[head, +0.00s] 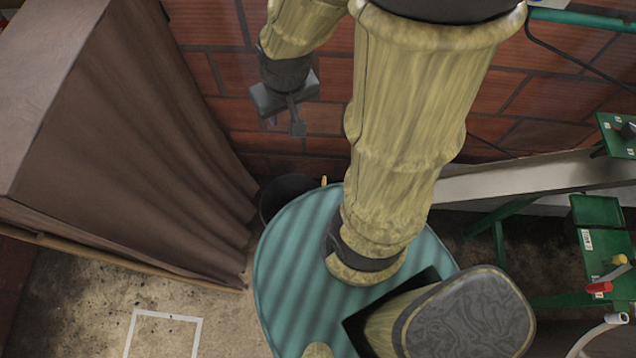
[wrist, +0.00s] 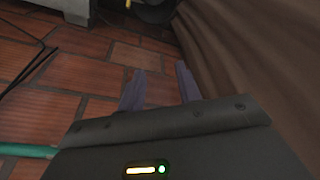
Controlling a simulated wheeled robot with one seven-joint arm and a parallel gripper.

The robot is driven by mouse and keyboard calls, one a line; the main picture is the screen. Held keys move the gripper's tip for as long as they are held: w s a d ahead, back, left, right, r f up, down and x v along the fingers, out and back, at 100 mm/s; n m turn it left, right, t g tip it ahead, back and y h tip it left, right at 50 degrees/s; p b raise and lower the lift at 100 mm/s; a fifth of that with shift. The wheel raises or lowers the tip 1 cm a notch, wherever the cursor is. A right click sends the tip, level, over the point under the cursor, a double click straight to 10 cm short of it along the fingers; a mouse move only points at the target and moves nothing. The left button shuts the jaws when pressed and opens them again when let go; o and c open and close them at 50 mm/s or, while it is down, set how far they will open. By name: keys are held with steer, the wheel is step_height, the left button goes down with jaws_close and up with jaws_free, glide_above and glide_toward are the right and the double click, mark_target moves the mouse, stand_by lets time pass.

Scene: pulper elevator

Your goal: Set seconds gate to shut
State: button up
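My gripper (head: 285,124) hangs in front of the brick wall at the upper middle of the head view, far left of the green machine. In the wrist view, its two fingers (wrist: 160,80) stand apart with nothing between them. Green machine parts (head: 600,240) at the right edge carry a red-ended handle (head: 599,287), a yellow-ended handle (head: 619,260) and a pale-ended curved handle (head: 615,318). I cannot tell which one belongs to the seconds gate, or its position. Labels there are too small to read.
A brown draped cover (head: 130,140) fills the left, close to my gripper; it also fills the wrist view's right side (wrist: 240,50). A dark round bucket (head: 285,192) stands by the wall. A metal chute (head: 530,175) runs rightward. Floor with a white outline (head: 165,316) is clear.

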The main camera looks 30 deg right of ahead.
steer(key=shift+a, duration=0.1)
steer(key=m+g+b, duration=0.1)
steer(key=m+b, duration=0.2)
steer(key=b, duration=0.3)
glide_above(324, 184)
steer(key=a, duration=0.2)
step_height(324, 184, down, 16)
steer(key=s+d+f+m+y+b, duration=0.1)
steer(key=s+d+f+m+b, duration=0.1)
steer(key=f, duration=1)
steer(key=d+m+b, duration=0.1)
steer(key=d+b, duration=0.1)
steer(key=d, duration=0.1)
steer(key=shift+f+m+y, duration=0.4)
steer(key=shift+s, duration=0.1)
steer(key=x, duration=1.7)
steer(key=shift+s+f, duration=0.25)
jaws_close()
